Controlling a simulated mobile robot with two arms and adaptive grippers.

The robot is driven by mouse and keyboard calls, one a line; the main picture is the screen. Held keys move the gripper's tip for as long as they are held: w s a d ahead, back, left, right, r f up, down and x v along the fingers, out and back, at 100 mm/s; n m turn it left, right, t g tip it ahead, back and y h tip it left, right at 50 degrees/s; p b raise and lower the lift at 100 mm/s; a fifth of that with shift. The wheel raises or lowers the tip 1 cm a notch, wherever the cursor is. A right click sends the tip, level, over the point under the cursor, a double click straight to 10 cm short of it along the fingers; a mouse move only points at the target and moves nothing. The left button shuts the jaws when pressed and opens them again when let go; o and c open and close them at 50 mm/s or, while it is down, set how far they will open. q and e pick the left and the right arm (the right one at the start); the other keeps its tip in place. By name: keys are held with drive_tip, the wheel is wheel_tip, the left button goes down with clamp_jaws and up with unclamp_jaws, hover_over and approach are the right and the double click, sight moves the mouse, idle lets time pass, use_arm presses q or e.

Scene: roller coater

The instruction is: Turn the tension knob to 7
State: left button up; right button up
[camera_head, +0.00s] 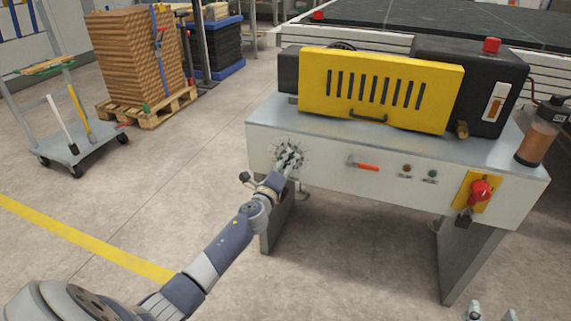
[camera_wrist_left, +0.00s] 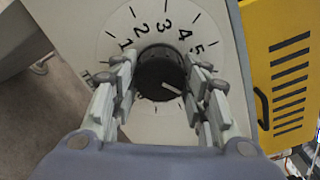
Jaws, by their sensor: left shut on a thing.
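The black tension knob (camera_wrist_left: 160,76) sits in the middle of a white dial (camera_wrist_left: 112,62) on the machine's front panel. The numbers 1 to 5 show in the left wrist view; the fingers hide other parts of the scale. The knob's white pointer line (camera_wrist_left: 172,88) points to the lower right of that picture, past the 5. My left gripper (camera_wrist_left: 162,70) is shut on the knob, one finger on each side. In the head view the left gripper (camera_head: 289,160) covers most of the dial (camera_head: 277,149). My right gripper (camera_head: 491,312) barely shows at the bottom edge, its fingertips apart.
Right of the dial are an orange-red handle (camera_head: 364,166), two small buttons (camera_head: 419,171) and a red switch on a yellow plate (camera_head: 480,190). A yellow slotted cover (camera_head: 380,90) stands above. A trolley (camera_head: 80,145) and loaded pallet (camera_head: 140,60) are at the far left.

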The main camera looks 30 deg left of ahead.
use_arm(q)
drive_tip(key=shift+m, duration=0.5)
drive_tip(key=o, duration=1)
drive_tip(key=shift+f, duration=0.1)
drive_tip(key=shift+o, duration=0.2)
drive_tip(key=shift+s, duration=0.15)
drive_tip(key=v, duration=1.1)
drive_tip(key=shift+s+d, duration=0.2)
drive_tip(key=shift+s, duration=0.15)
